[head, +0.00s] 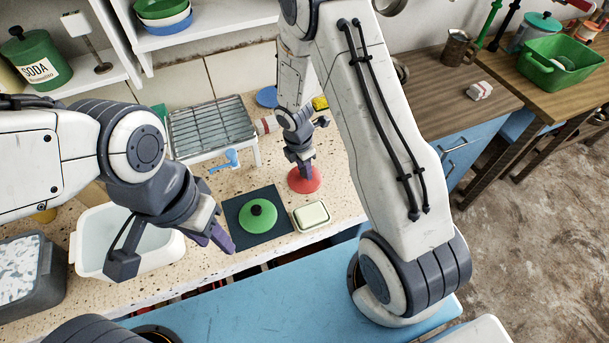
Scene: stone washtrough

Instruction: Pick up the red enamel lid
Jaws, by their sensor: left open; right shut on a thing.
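The red enamel lid (306,183) sits on the speckled stone counter, right of the dark mat. My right gripper (305,168) points down over the middle of the lid and is shut on it; its fingertips hide the spot where they grip. I cannot tell whether the lid touches the counter or is slightly raised. My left gripper (176,252) is open and empty, its fingers apart near the white basin (92,234) and left of the mat.
A green lid (258,215) lies on the dark mat (271,233). A pale soap-like block in a dish (311,215) is close right of it. A metal drying rack (212,124) and a blue tap-like item (230,158) are behind. A grey bin (25,275) stands far left.

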